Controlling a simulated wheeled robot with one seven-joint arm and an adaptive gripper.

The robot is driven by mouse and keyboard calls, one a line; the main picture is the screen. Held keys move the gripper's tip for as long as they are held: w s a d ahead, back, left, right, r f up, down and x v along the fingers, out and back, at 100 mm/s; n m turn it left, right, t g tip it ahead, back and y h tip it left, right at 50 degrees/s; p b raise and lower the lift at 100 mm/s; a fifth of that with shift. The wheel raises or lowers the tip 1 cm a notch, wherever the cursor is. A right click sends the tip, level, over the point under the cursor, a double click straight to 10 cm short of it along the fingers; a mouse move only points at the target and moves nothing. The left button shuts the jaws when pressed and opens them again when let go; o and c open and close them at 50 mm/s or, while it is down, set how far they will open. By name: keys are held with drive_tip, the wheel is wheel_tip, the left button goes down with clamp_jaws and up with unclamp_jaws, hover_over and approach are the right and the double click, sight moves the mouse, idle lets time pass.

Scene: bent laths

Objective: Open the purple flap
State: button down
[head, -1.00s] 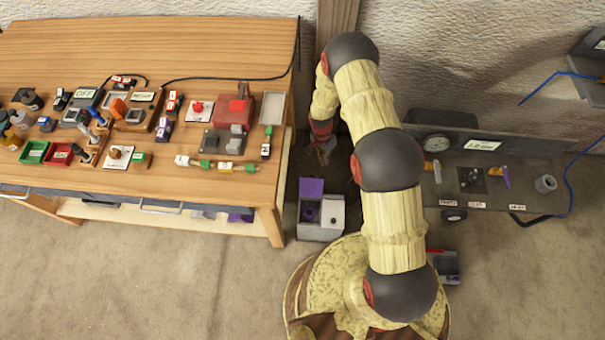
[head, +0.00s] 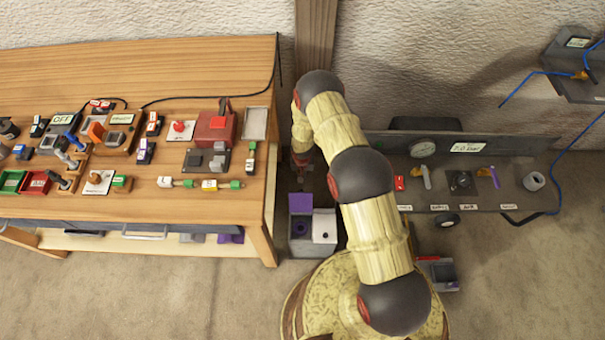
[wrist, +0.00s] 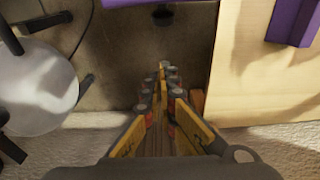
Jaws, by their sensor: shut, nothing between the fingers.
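The purple flap (head: 300,203) stands raised at the back of the left half of a small grey box (head: 299,249) on the floor. Below it the left compartment shows a purple inside with a dark round spot; the right half has a white top (head: 324,226). My gripper (head: 303,178) is low behind the flap, between the wooden table and the dark bench, and small in the head view. I cannot tell there whether it touches the flap. In the wrist view my gripper (wrist: 163,75) has its fingers together and empty. A purple edge (wrist: 140,2) crosses the top of that view, perhaps the flap.
The wooden table (head: 190,60) with many small devices stands close at left. The dark bench (head: 480,195) with a gauge is at right. In the wrist view, a pale wooden board (wrist: 250,75) is close at right with a purple block (wrist: 293,22) on it.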

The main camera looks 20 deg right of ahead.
sight(301, 200)
drive_tip(key=s+b, duration=0.1)
drive_tip(key=s+a+b, duration=0.1)
drive_tip(key=s, duration=0.1)
drive_tip(key=shift+s+a+f+b, duration=0.15)
drive_tip(key=shift+s+f+b, duration=0.05)
drive_tip(key=shift+s+b, duration=0.1)
idle(0.3)
idle(0.3)
